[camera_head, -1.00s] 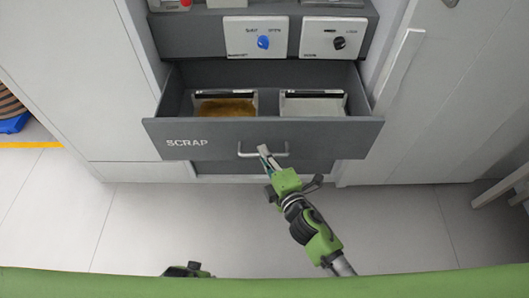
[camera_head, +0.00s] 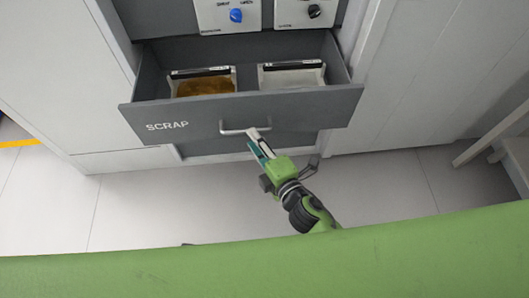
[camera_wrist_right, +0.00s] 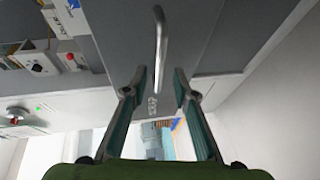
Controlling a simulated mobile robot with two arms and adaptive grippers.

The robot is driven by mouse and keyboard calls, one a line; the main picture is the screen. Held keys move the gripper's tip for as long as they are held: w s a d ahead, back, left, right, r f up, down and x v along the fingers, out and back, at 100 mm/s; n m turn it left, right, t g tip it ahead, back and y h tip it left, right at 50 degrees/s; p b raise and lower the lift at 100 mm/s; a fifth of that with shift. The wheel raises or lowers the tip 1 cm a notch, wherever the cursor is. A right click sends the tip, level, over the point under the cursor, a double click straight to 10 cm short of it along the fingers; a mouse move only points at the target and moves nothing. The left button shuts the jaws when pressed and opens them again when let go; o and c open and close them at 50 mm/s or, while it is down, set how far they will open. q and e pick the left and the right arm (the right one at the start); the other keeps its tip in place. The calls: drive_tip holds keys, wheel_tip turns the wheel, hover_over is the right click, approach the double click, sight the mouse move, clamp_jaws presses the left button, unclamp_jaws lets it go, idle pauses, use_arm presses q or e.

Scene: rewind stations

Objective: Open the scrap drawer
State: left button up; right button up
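The grey scrap drawer (camera_head: 290,110), marked SCRAP, stands pulled out of its cabinet, and its inside shows from above. Its metal bar handle (camera_head: 245,130) is on the front panel. My right gripper (camera_head: 259,139) is at the right end of the handle in the head view. In the right wrist view, the gripper (camera_wrist_right: 160,75) has its fingers apart, with the handle (camera_wrist_right: 158,40) ahead of them and its near end between the tips. I see a gap on each side of the bar. My left gripper is not in view.
Inside the drawer are a bin with brown contents (camera_head: 205,86) and a pale bin (camera_head: 292,76). Above are panels with a blue knob (camera_head: 236,15) and a black knob (camera_head: 314,11). A wooden frame (camera_head: 490,140) stands at the right. Floor in front is clear.

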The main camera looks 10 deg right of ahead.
drive_tip(key=v, duration=0.7)
drive_tip(key=shift+w, duration=0.1)
